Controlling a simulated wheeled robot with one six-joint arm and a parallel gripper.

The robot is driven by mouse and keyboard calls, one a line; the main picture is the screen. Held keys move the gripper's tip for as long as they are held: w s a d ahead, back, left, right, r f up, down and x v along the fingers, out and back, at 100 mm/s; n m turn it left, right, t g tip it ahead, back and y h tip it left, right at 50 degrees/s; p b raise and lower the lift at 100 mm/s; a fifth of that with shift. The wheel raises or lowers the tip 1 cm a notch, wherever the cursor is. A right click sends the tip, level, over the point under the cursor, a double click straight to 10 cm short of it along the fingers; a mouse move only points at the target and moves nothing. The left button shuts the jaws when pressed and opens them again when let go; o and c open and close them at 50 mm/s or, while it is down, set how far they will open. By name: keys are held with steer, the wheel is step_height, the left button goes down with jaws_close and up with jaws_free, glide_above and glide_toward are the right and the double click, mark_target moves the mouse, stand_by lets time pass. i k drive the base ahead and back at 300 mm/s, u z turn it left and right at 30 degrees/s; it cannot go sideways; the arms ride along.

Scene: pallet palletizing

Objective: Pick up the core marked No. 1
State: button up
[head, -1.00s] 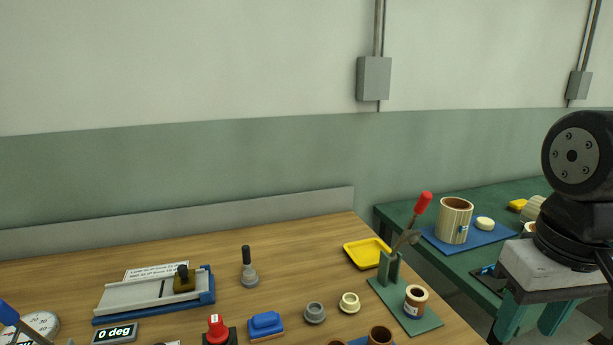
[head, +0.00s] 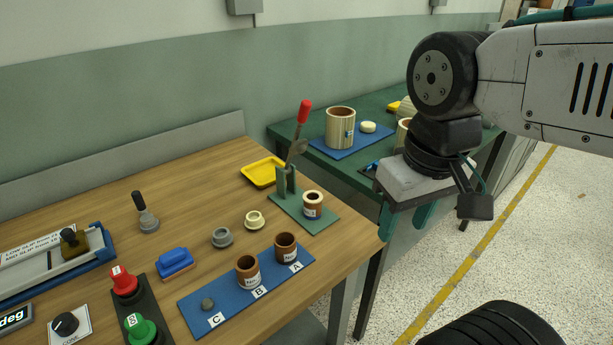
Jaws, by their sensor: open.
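Brown cylindrical cores with white labels stand upright on the wooden bench. One core (head: 286,248) is at spot A and another core (head: 247,273) is at spot B of the blue mat (head: 194,302). A third labelled core (head: 313,205) stands on the green base of the red-handled lever fixture (head: 303,118). The label numbers are too small to read surely, so I cannot tell which core is No. 1. My gripper (head: 440,197) is open and empty, well to the right of the cores and above them, beyond the bench edge.
Grey (head: 222,237) and cream (head: 255,220) rings, a blue block (head: 175,262), red (head: 124,282) and green (head: 140,327) knobs and a yellow tray (head: 263,172) are nearby. A green table (head: 290,131) stands behind.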

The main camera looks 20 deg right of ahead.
mark_target(312, 198)
steer(key=z, duration=2.4)
steer(key=k, duration=0.85)
steer(key=u, duration=0.75)
